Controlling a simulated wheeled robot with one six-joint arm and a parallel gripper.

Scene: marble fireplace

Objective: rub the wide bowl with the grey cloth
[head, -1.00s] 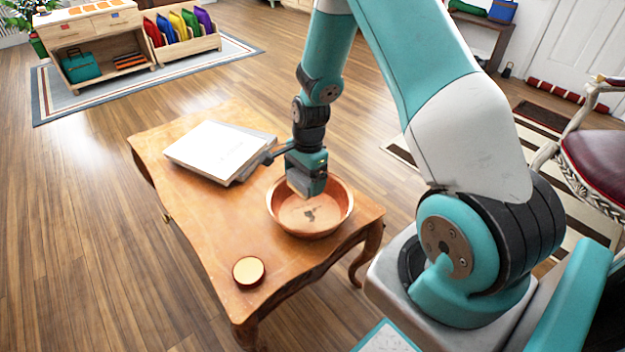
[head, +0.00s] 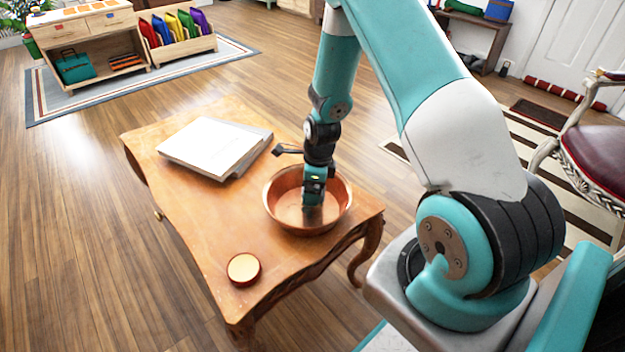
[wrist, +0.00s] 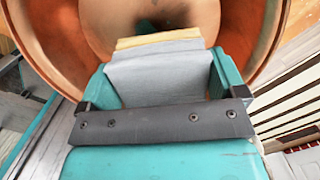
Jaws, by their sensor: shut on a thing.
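The wide bowl (head: 281,212) is copper-coloured and stands upright near the right end of the wooden table. My gripper (head: 313,207) points down inside it, at the inner floor. In the wrist view my gripper (wrist: 160,85) is shut on the grey cloth (wrist: 160,75), a folded pad with a yellowish edge layer at its far end. The bowl (wrist: 50,35) surrounds the cloth in that view, with a dark patch on its floor beyond the pad. The cloth is hidden in the head view. I cannot tell whether it touches the bowl.
The wooden table (head: 190,210) carries a white book on a grey one (head: 215,148) left of the bowl, and a small round gold-topped tin (head: 243,269) at the front. The table top between them is clear. A chair (head: 590,150) stands at the right.

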